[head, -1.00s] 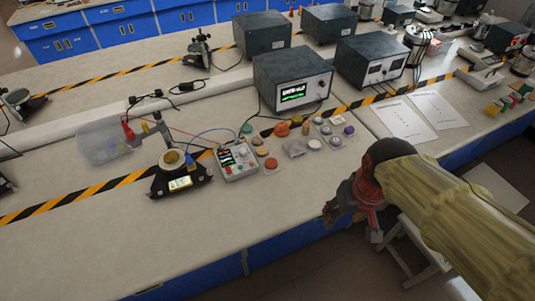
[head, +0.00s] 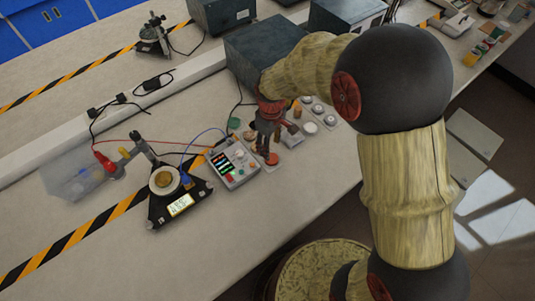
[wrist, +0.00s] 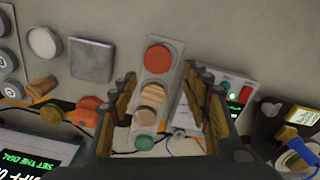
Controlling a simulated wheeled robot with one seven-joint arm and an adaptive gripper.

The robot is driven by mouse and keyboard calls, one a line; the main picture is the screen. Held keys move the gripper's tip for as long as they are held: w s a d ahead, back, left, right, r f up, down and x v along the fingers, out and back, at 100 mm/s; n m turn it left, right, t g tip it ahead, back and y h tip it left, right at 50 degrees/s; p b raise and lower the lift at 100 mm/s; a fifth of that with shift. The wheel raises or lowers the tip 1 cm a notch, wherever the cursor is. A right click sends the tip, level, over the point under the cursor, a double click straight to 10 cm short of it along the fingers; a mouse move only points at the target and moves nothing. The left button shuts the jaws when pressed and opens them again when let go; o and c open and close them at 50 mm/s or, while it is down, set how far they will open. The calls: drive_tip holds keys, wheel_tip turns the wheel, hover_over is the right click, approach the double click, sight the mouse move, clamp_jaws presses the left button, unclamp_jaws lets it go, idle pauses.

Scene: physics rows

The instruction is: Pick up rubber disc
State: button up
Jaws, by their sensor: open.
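A narrow grey holder (wrist: 179,52) carries a row of discs: a matte orange-red disc (wrist: 159,58), two wood-coloured discs (wrist: 152,95) and a green disc (wrist: 144,142). The orange-red one looks most like the rubber disc, but I cannot be sure of its material. It also shows in the head view (head: 271,158), just below my gripper. My gripper (wrist: 159,76) is open and empty above the row, with a finger on each side of it. In the head view my gripper (head: 266,146) points down and partly hides the holder.
A control box (head: 233,163) with a small screen stands close on the left.

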sight(272, 158)
drive_tip(key=shift+w+d+f+b, duration=0.1)
drive_tip(key=shift+f+b, duration=0.6)
drive_tip(key=shift+f, duration=1.3)
drive_tip(key=shift+d+f+b, duration=0.1)
drive_tip(key=shift+f+b, duration=0.55)
drive_tip(key=shift+f, duration=1.3)
drive_tip(key=shift+r, duration=0.1)
drive_tip(key=shift+c, duration=1.2)
drive_tip(key=c, duration=0.7)
